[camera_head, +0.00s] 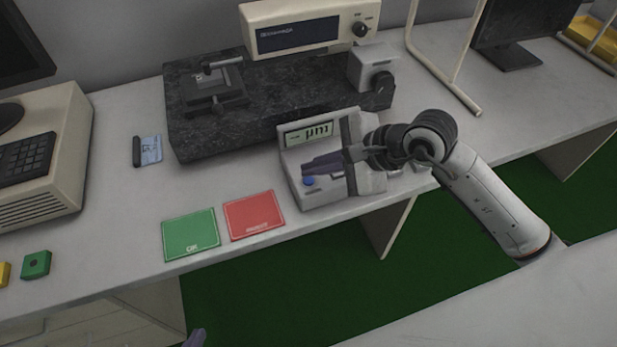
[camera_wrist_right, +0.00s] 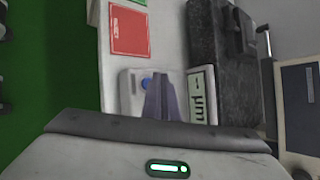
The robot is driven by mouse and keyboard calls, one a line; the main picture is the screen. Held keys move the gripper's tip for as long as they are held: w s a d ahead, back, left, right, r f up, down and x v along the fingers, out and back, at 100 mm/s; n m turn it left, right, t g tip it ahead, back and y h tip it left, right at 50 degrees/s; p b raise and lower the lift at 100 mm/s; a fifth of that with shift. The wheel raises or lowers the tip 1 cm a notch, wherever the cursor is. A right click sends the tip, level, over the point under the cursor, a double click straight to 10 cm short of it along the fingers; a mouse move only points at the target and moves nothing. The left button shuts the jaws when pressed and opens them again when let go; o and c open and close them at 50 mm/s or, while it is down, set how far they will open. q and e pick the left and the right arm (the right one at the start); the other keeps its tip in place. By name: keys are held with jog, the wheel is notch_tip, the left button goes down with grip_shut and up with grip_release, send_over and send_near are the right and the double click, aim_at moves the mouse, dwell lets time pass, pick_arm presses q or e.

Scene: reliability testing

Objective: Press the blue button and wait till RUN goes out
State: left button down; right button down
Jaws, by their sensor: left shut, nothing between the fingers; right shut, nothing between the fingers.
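The blue button (camera_head: 309,181) is on the front top of a pale instrument (camera_head: 322,199) with a display (camera_head: 309,132) reading "µm"; smaller text is too small to read, and I cannot make out RUN. My right gripper (camera_head: 307,164), with purple-grey fingers, is shut and empty just above and behind the button. In the right wrist view the button (camera_wrist_right: 146,83) shows just left of the fingertips (camera_wrist_right: 161,78), uncovered by them. I cannot tell the height gap. A fingertip of my left gripper (camera_head: 195,338) shows at the bottom edge, far from the instrument.
A green card (camera_head: 190,234) and a red card (camera_head: 254,215) lie left of the instrument. A dark stone plate (camera_head: 200,136) with a fixture and a grey block (camera_head: 373,67) stands behind. Green and yellow blocks (camera_head: 36,264) sit at far left. The bench's front edge is close.

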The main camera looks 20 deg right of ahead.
jog(key=shift+f, duration=0.1)
jog(key=shift+f+b, duration=0.35)
jog(key=shift+b, duration=0.25)
jog(key=shift+f+b, duration=0.4)
jog(key=shift+b, duration=0.05)
dwell(0.3)
jog(key=shift+r, duration=0.15)
dwell(0.3)
jog(key=shift+r+p, duration=0.45)
jog(key=shift+r, duration=0.2)
